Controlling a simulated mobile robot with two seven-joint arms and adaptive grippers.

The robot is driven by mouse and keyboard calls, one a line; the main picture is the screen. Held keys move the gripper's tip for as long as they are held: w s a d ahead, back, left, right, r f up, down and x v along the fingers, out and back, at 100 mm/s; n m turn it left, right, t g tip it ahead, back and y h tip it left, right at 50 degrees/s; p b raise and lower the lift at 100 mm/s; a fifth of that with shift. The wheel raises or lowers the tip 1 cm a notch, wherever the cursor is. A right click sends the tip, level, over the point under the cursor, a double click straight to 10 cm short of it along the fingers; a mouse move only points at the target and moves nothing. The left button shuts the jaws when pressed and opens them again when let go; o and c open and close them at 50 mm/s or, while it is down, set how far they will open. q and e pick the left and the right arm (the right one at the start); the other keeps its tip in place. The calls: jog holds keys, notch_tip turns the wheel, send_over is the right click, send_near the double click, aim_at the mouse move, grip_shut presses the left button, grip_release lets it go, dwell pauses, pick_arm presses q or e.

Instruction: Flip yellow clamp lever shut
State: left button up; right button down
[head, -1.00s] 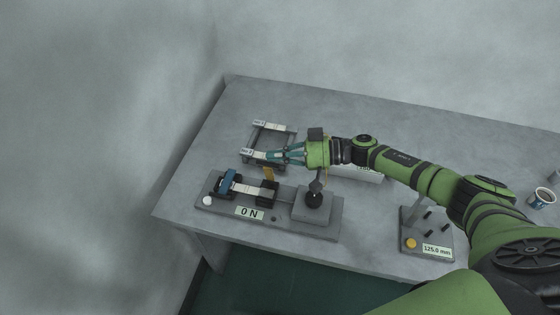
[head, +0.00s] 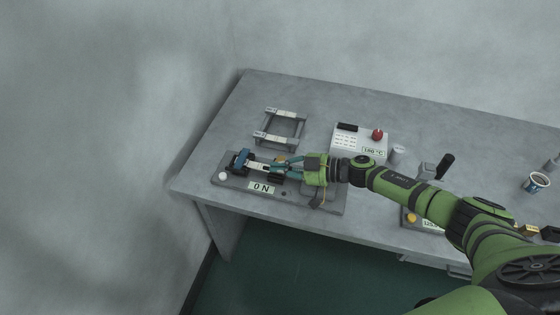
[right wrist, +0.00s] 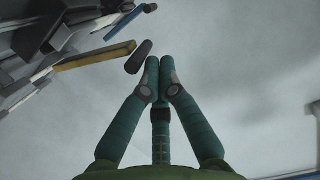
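The yellow clamp lever (head: 281,158) shows as a small patch beside my right fingers, above the dark clamp on the grey test machine (head: 228,180). In the right wrist view it is a long yellow bar (right wrist: 95,57) at the upper left, with a dark rounded piece (right wrist: 139,57) between it and my fingertips. My right gripper (head: 288,164) is over the machine, and in the wrist view (right wrist: 159,75) its fingers are together with nothing between them. I see no contact with the lever. Part of the clamp is hidden by my gripper. My left gripper is out of view.
The machine's display (head: 262,188) reads 0 N, and a blue clamp piece (head: 241,159) is at its left. A grey rack (head: 280,126) stands behind. A white box (head: 352,142) with a red knob is to the right. A cup (head: 537,181) stands far right.

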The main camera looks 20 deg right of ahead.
jog(key=shift+f, duration=0.25)
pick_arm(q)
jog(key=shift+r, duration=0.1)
pick_arm(e)
jog(key=shift+r, duration=0.1)
notch_tip(320, 180, up, 5)
jog(key=p, duration=0.5)
jog(key=shift+d+f, duration=0.1)
jog(key=shift+f, duration=0.1)
pick_arm(q)
jog(key=b, duration=0.2)
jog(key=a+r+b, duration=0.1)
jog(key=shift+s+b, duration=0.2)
jog(key=shift+b, duration=0.2)
pick_arm(e)
jog(key=v, duration=0.9)
jog(key=shift+s+d+f, duration=0.2)
jog(key=shift+d+f, duration=0.05)
jog(key=shift+d, duration=0.05)
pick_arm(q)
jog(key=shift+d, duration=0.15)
